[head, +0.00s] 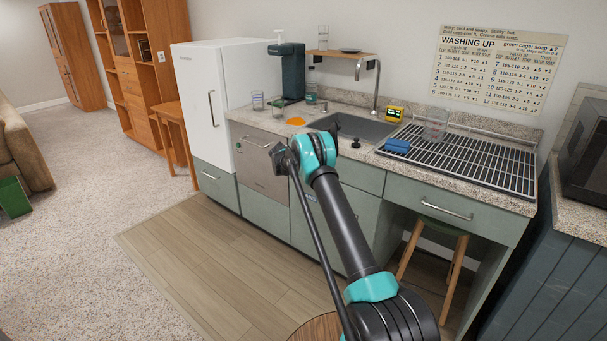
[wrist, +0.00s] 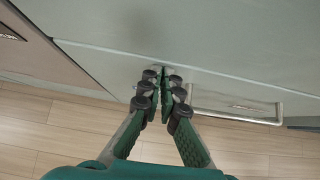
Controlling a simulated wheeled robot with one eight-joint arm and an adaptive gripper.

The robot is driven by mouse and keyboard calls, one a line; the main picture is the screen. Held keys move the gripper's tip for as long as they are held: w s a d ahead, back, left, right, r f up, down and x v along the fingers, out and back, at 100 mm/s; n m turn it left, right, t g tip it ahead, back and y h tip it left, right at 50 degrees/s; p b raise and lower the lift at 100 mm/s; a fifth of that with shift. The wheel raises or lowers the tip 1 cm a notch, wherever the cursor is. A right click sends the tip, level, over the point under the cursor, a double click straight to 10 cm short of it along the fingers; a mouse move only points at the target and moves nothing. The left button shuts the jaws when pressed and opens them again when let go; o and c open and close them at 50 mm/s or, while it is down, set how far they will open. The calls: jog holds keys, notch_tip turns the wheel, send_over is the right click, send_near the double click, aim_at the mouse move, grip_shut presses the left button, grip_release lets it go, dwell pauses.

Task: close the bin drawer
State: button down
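Grey-green cabinet fronts (head: 310,215) run under the sink counter. I cannot tell for sure which one is the bin drawer, and in the head view my arm hides part of them. My gripper (head: 281,158) is in front of the cabinets, beside the steel appliance front. In the wrist view my gripper (wrist: 163,75) has its fingertips together, with nothing seen between them. The tips are at or just in front of a grey-green front (wrist: 105,70). I cannot tell if they touch it. A bar handle (wrist: 235,108) is to the right of the fingertips.
The steel-fronted appliance (head: 260,165) and white fridge (head: 205,90) stand left of the sink. The counter holds a blue sponge (head: 397,145) and a glass (head: 435,125). A stool (head: 440,230) stands under the right counter. The wood floor (head: 190,255) in front is clear.

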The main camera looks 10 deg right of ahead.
jog(key=shift+w+d+r, duration=0.1)
jog(key=shift+w+d, duration=0.05)
jog(key=shift+d, duration=0.2)
jog(key=s+a+f+v, duration=0.1)
jog(key=s+f+v, duration=0.1)
jog(key=v, duration=1.2)
jog(key=s+d+r+m+g+y, duration=0.1)
jog(key=s+d+r+m, duration=0.25)
jog(key=s, duration=0.55)
jog(key=s+d+r+m+y, duration=0.1)
jog(key=s+d+r+m, duration=0.3)
jog(key=s, duration=0.5)
jog(key=s+d+r+m+g+y, duration=0.1)
jog(key=s+d+r+m, duration=0.15)
jog(key=s+m, duration=0.5)
jog(key=s+f+m+y, duration=0.1)
jog(key=s+f+m, duration=0.2)
jog(key=s, duration=1.4)
jog(key=s+f+m+y, duration=0.2)
jog(key=s+m, duration=0.7)
jog(key=s, duration=0.9)
jog(key=shift+s+f, duration=0.3)
jog(key=shift+f, duration=0.35)
